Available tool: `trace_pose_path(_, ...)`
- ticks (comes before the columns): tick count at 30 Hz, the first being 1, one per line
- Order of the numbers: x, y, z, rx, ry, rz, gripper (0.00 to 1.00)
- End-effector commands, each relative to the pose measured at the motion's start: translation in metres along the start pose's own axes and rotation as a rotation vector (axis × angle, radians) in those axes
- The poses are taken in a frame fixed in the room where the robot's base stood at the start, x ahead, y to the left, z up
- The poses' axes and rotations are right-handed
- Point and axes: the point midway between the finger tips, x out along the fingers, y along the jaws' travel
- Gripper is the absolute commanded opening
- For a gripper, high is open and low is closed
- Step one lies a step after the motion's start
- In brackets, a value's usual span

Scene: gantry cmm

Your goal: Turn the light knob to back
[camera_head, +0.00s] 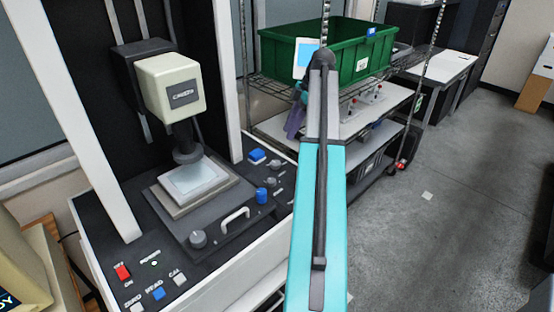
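The machine's dark panel (212,262) carries several controls, and I cannot read which label says light. A dark grey round knob (198,239) sits at the front, left of a white handle. A blue knob (262,195) stands upright on the right side. My turquoise arm rises right of the machine. Its far end, with a purplish part that seems to be my gripper (294,122), is partly hidden behind the arm, apart from the panel. Its fingers cannot be made out clearly.
The cream measuring head (171,84) hangs over a pale lit plate (193,182). White uprights flank the machine. A wire shelf (385,92) with a green bin (335,50) stands behind my arm. Grey floor (440,210) at the right is mostly clear.

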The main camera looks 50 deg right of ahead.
Motion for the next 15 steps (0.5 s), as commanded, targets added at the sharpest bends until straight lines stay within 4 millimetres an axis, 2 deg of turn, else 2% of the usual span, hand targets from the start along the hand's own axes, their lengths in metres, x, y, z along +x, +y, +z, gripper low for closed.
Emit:
trace_pose_path(6, -0.004, -0.001, 0.011, 0.015, 0.0, 0.006, 0.33)
trace_pose_path(9, -0.006, -0.002, 0.015, 0.019, 0.0, 0.008, 0.48)
trace_pose_path(15, -0.007, -0.002, 0.018, 0.024, 0.0, 0.01, 0.48)
